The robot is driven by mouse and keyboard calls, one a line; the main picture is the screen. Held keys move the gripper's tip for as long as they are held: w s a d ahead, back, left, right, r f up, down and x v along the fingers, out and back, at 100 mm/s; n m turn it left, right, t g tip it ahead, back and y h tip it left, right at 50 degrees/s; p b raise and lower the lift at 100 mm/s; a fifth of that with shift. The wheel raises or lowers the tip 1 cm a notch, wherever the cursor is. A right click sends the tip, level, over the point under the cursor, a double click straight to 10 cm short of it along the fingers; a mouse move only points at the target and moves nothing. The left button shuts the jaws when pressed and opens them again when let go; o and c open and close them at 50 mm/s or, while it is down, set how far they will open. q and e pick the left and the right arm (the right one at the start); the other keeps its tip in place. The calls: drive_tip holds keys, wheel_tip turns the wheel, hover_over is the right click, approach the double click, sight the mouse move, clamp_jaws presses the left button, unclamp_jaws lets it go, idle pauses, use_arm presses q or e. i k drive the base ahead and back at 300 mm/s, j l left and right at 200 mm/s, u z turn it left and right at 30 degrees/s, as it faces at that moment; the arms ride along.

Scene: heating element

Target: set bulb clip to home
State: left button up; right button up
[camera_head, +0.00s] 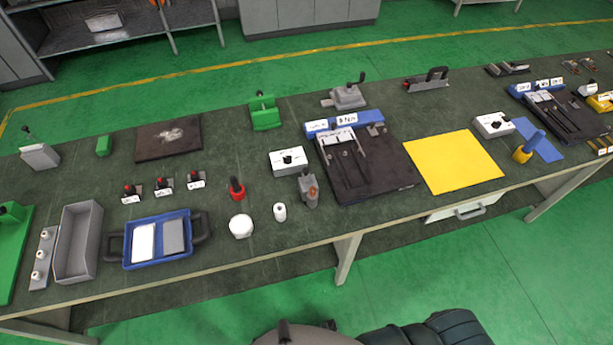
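No part on the bench shows plainly as the bulb clip, so I cannot tell which it is. A dark fixture plate (385,177) with slots and a blue back bar lies mid-bench. A small grey upright device (308,190) with a reddish spot stands at its left front corner. A white box with a black knob (290,161) sits to its left. A similar fixture (563,117) lies at the right. Neither gripper is in view; dark shapes at the bottom edge show no fingers.
A yellow sheet (454,161) lies right of the central fixture. A blue tray (158,240) and a grey bin (78,242) stand at the left front. A red-based tool (237,188), a white round piece (241,226) and a white cylinder (280,211) stand near the front edge.

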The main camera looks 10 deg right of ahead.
sight(305, 174)
drive_tip(key=k+l+u, duration=0.5)
drive_tip(key=u, duration=0.25)
drive_tip(key=k+l+u, duration=0.15)
drive_tip(key=k+u, duration=0.2)
